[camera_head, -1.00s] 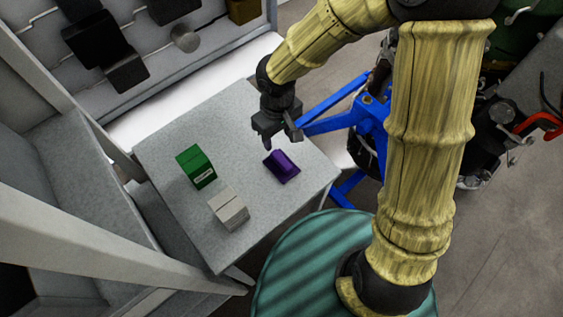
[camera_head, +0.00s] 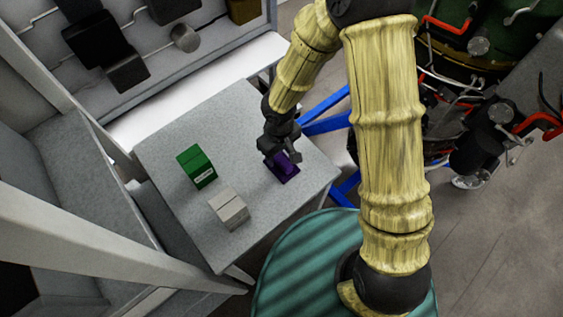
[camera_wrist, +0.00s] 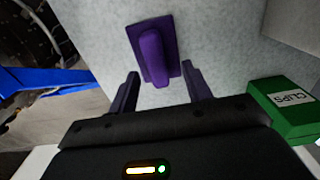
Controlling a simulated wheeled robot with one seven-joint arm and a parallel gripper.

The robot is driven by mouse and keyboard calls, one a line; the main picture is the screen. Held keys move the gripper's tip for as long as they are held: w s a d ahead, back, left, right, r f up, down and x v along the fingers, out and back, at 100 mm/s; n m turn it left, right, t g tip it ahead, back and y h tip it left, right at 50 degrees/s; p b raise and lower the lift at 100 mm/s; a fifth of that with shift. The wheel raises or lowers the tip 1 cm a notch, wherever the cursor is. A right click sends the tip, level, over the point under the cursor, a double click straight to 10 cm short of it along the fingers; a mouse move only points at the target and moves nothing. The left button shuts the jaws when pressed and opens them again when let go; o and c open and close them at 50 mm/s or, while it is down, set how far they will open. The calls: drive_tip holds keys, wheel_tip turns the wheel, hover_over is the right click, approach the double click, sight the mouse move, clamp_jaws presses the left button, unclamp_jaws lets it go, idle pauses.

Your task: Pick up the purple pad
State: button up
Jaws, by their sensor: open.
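The purple pad (camera_head: 284,168) lies on the grey table top (camera_head: 236,110), near its right edge. It has a flat base and a raised ridge. My gripper (camera_head: 279,155) is directly over it in the head view and covers its upper part. In the wrist view the pad (camera_wrist: 155,52) lies ahead of the fingertips, with its ridge pointing back between the two fingers. My gripper (camera_wrist: 160,82) is open, with nothing visible between its fingers. Whether a finger touches the pad cannot be told.
A white-grey box (camera_head: 229,208) stands nearer the front. A blue frame (camera_head: 326,115) is behind the table's right edge.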

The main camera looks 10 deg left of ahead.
sight(281, 159)
drive_tip(key=f, duration=0.4)
drive_tip(key=shift+d+f, duration=0.2)
drive_tip(key=shift+c, duration=0.4)
clamp_jaws()
